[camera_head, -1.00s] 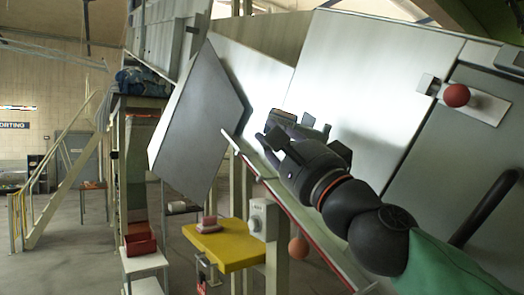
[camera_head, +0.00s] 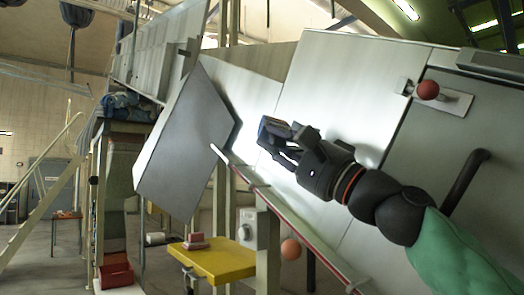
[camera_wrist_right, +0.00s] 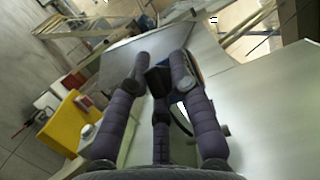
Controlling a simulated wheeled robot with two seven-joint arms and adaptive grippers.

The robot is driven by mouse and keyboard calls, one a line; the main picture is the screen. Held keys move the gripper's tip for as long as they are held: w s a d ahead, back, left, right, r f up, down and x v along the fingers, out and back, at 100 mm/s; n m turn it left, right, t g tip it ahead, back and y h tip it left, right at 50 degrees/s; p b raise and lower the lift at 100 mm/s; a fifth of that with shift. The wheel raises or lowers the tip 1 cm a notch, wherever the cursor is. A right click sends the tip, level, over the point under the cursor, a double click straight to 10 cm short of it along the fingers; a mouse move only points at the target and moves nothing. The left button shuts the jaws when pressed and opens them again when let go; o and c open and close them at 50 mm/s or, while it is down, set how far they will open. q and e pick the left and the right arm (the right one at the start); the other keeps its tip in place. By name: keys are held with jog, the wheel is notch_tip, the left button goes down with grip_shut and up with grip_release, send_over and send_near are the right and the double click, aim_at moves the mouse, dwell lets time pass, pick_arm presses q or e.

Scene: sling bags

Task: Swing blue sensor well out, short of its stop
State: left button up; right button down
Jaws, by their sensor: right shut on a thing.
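My right gripper (camera_head: 276,138) reaches in from the lower right, in front of the sloping pale metal panel (camera_head: 335,90). In the right wrist view its fingers (camera_wrist_right: 158,72) are closed around a small dark blue piece, which I take to be the blue sensor (camera_wrist_right: 158,80). Most of the sensor is hidden by the fingers, and its mount and stop cannot be made out. My left gripper is not in view.
A grey flap (camera_head: 187,150) hangs left of the gripper. A red ball knob (camera_head: 428,90) sits on the panel at upper right. A yellow table (camera_head: 214,262) with a pink block stands below, near an orange ball (camera_head: 291,249).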

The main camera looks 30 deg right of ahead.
jog(key=shift+f, duration=0.1)
dwell(0.3)
jog(key=c, duration=1.4)
grip_release()
jog(key=shift+o, duration=0.2)
